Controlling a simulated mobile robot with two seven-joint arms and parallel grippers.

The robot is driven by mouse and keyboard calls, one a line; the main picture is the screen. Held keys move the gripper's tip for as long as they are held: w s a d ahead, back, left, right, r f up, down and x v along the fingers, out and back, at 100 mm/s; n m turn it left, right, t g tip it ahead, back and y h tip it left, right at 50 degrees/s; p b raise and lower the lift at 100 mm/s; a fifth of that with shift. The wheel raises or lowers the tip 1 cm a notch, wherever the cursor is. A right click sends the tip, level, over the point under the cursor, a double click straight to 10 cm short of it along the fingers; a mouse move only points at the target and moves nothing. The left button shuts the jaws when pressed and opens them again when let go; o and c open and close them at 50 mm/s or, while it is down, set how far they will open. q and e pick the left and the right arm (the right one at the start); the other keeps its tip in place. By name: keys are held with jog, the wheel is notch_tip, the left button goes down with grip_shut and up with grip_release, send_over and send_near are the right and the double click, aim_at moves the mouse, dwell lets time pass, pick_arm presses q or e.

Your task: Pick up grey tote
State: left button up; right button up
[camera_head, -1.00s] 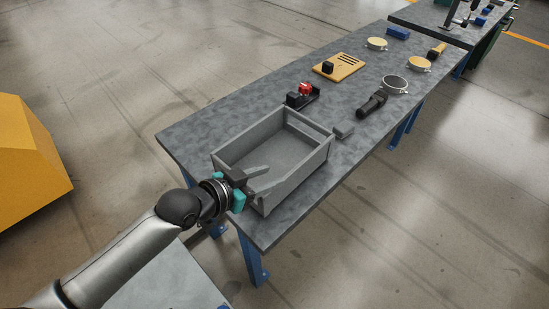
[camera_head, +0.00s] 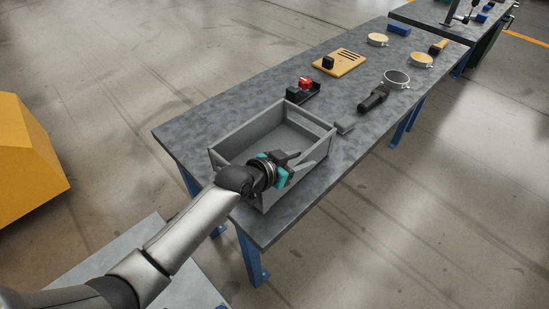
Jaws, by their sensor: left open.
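The grey tote (camera_head: 250,134) is an open, empty-looking rectangular box standing upright near the close end of the grey workbench. My left gripper (camera_head: 299,161) is open, with teal and black parts. In the picture it lies over the tote's near right side and hides part of the near wall and floor. I cannot tell whether its fingers touch the wall or stay above it. My right gripper is not in view.
On the workbench (camera_head: 200,118), a black fixture with a red part (camera_head: 304,87) stands just behind the tote. A small grey block (camera_head: 345,127) lies beside its right corner. A dark handheld tool (camera_head: 373,99), round rings and a yellow plate (camera_head: 340,63) are farther back.

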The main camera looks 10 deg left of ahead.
pick_arm(q)
jog(key=shift+w+d+f, duration=0.1)
jog(key=shift+w, duration=0.05)
jog(key=shift+c, duration=0.4)
grip_shut()
dwell(0.9)
